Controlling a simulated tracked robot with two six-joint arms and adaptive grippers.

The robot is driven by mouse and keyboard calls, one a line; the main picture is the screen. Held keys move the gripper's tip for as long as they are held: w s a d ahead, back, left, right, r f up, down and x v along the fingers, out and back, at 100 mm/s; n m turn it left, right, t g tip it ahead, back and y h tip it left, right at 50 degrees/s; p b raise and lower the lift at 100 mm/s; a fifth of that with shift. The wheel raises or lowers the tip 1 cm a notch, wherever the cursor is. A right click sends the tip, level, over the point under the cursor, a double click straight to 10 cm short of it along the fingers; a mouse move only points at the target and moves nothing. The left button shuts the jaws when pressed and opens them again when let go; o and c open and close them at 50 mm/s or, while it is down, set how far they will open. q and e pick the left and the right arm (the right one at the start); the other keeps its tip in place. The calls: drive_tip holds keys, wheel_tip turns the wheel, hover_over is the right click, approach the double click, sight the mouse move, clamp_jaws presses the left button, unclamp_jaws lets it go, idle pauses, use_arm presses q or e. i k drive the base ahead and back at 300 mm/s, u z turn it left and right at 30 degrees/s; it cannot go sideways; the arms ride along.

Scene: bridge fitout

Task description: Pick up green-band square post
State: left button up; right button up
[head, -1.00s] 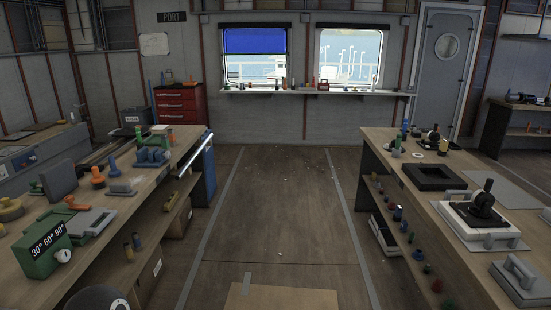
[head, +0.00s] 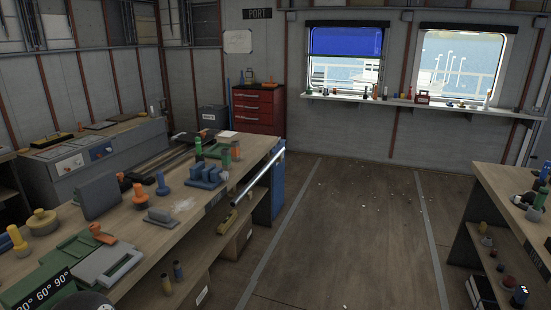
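I cannot make out a post with a green band for certain. A green upright piece (head: 198,149) stands near the far end of the left bench (head: 203,213), by a green block (head: 217,152). Another green upright piece (head: 540,198) stands on the right bench (head: 502,190) at the picture's edge. Both are too small to tell whether they are square or banded. Neither of my grippers shows in the head view.
The left bench also holds a blue block with several posts (head: 204,178), orange knobs (head: 138,197), a grey panel (head: 97,197) and a green 30/60/90 box (head: 45,293). A metal bar (head: 258,178) runs along its edge. The floor (head: 345,235) between the benches is open.

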sight(225, 152)
drive_tip(key=u, duration=0.2)
drive_tip(key=i, duration=1.05)
drive_tip(key=u, duration=0.3)
